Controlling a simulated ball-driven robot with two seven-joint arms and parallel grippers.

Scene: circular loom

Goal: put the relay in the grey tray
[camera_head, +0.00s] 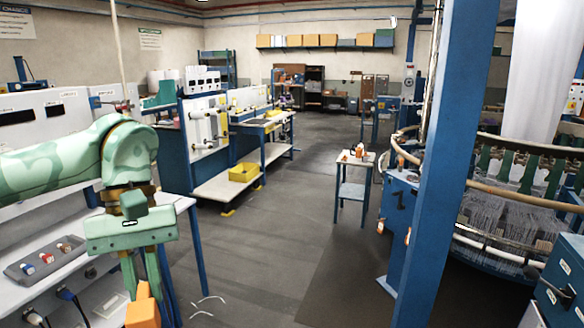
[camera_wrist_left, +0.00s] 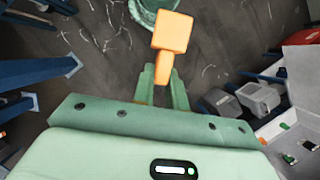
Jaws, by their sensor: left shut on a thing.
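My left gripper (camera_head: 146,276) is shut on an orange blocky piece (camera_head: 143,308), perhaps the relay, and holds it in the air. In the left wrist view the gripper (camera_wrist_left: 163,80) has the piece's narrow stem between its fingers, and its wider square end (camera_wrist_left: 173,32) sticks out beyond the tips. The grey tray (camera_head: 22,268) lies on the white bench at the left, to the left of the gripper and apart from it. Several small pieces with blue, red and orange parts stand in the tray. My right gripper is not in view.
The white bench's right edge (camera_head: 180,204) passes behind my left arm. A green bucket (camera_wrist_left: 150,10) stands on the floor in the left wrist view. A blue post (camera_head: 437,170) stands at right; the middle floor is clear.

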